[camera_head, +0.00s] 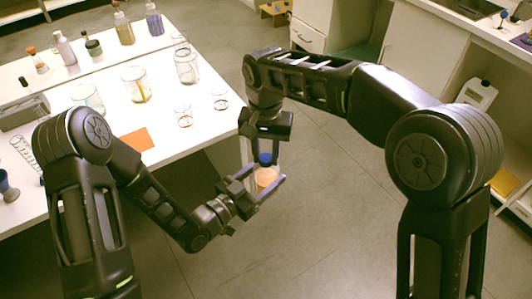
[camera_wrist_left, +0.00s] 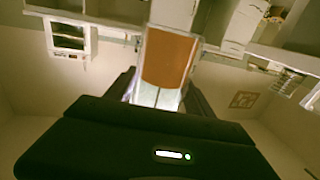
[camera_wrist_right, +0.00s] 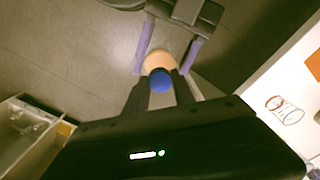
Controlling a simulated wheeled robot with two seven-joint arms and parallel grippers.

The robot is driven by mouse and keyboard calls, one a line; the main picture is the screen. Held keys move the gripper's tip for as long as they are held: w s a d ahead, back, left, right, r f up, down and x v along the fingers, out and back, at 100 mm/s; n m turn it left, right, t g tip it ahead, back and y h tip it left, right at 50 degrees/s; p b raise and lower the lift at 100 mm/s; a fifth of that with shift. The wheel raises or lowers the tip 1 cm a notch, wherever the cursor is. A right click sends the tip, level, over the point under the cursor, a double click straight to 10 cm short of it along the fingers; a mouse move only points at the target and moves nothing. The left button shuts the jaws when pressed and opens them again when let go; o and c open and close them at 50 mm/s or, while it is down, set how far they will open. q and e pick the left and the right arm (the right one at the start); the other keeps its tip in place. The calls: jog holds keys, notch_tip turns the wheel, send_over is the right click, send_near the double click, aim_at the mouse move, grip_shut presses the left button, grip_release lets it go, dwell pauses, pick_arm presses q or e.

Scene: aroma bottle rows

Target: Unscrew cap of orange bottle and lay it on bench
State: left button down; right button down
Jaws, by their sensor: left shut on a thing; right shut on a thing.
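The bottle with orange contents (camera_head: 266,178) is held upright in the air, off the front edge of the bench (camera_head: 190,140). My left gripper (camera_head: 264,184) is shut on its body from the side. The bottle's clear wall and orange contents fill the middle of the left wrist view (camera_wrist_left: 168,62). Its blue cap (camera_head: 265,159) sits at the bottle's top. My right gripper (camera_head: 265,156) comes down from above and is shut on the cap. The cap (camera_wrist_right: 160,80) shows between its fingers in the right wrist view, over the orange bottle (camera_wrist_right: 159,61). I cannot tell whether the threads are engaged.
An orange square (camera_head: 137,139) lies near the bench's front edge, with bare white surface around it. Glass beakers (camera_head: 186,66) and small dishes (camera_head: 221,100) stand behind. Other bottles (camera_head: 123,27) stand in a row at the back. Open floor (camera_head: 300,230) lies below the bottle.

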jog(key=n, duration=0.5)
jog(key=shift+n, duration=0.3)
jog(key=n, duration=2.6)
jog(key=shift+r, duration=0.1)
jog(key=shift+r, duration=0.2)
